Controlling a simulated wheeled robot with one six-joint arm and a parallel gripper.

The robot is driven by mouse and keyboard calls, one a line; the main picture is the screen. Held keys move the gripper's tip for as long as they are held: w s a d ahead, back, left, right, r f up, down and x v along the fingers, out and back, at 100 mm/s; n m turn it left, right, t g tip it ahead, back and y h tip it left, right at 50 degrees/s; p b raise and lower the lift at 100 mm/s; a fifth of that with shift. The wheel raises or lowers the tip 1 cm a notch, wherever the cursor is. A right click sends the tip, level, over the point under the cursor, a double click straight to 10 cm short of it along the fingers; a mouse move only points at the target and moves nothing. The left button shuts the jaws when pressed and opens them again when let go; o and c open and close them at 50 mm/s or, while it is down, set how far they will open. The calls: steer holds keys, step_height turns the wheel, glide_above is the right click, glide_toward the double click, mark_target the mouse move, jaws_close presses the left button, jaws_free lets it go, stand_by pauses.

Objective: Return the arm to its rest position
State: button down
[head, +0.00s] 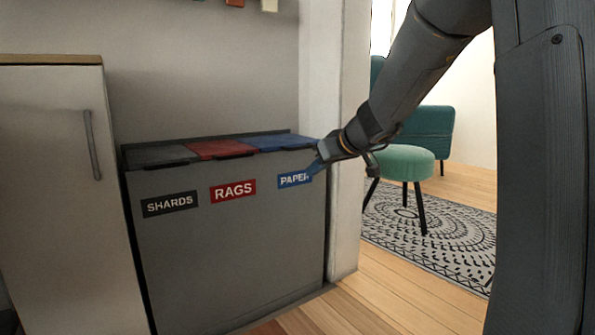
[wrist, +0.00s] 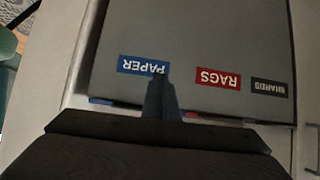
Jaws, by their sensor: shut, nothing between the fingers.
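My arm reaches in from the upper right in the head view. My gripper (head: 316,166) is shut and empty, just in front of the bin unit's right end, by the blue PAPER label (head: 295,180). The wrist view shows the bins upside down, with the shut fingers (wrist: 160,88) over the lower edge of the PAPER label (wrist: 143,66). I cannot tell whether the fingertips touch the bin front.
The grey bin unit (head: 235,245) has black, red and blue lids, all down. A pale cabinet (head: 60,200) stands left of it. A white wall edge (head: 345,220) is close on the right. Beyond are a green stool (head: 403,162) and patterned rug (head: 440,240).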

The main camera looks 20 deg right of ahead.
steer(key=s+a+r+n+g+y+p, duration=0.15)
steer(key=s+a+g+p, duration=0.55)
steer(key=s+a, duration=1.5)
steer(key=s+a+n+g+h+p, duration=0.1)
steer(key=s+a+g+h+p, duration=0.15)
steer(key=s+p, duration=0.75)
steer(key=s+a+g+h+p, duration=0.1)
steer(key=s+a, duration=0.2)
steer(key=s, duration=1.5)
steer(key=d+r+m+p, duration=0.2)
steer(key=d+r+p, duration=0.4)
steer(key=r+p, duration=0.3)
steer(key=d+r+m+h+p, duration=0.1)
steer(key=d+r+p, duration=0.6)
steer(key=p, duration=0.9)
steer(key=d+r+m+p, duration=0.3)
steer(key=d+r+p, duration=0.4)
steer(key=r+p, duration=0.5)
steer(key=shift+d+r+m+h, duration=0.2)
steer(key=shift+r+m+h, duration=0.15)
steer(key=shift+r, duration=0.2)
